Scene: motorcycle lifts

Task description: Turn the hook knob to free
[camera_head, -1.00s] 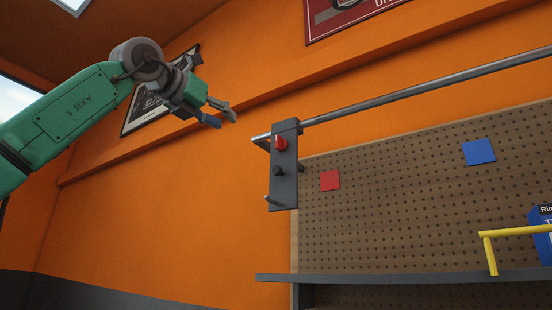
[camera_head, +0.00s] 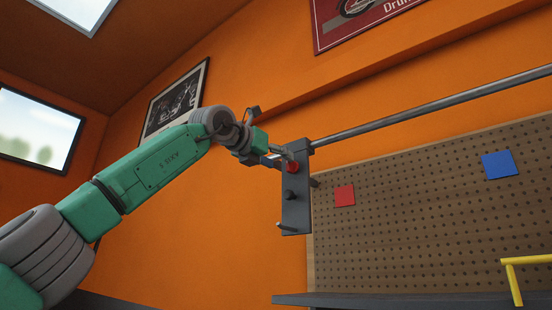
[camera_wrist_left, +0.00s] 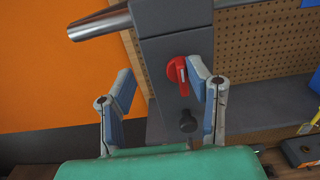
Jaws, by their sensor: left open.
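A dark grey upright panel (camera_head: 296,212) hangs at the end of a metal rail. It carries a red knob (camera_head: 291,167), a black knob (camera_head: 291,195) below it and a short peg (camera_head: 286,226) at the bottom. My left gripper (camera_head: 277,156) is at the panel's upper part, beside the red knob. In the left wrist view my open left gripper (camera_wrist_left: 160,72) has its fingers spread, with the red knob (camera_wrist_left: 177,70) between them, nearer the right finger. I cannot tell whether that finger touches it. The black knob (camera_wrist_left: 187,122) shows lower. My right gripper is not in view.
The metal rail (camera_head: 430,107) runs right from the panel. Behind is a pegboard (camera_head: 420,225) with a red square (camera_head: 344,195) and a blue square (camera_head: 497,165). A grey shelf (camera_head: 400,300) and a yellow bar (camera_head: 513,280) are below right.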

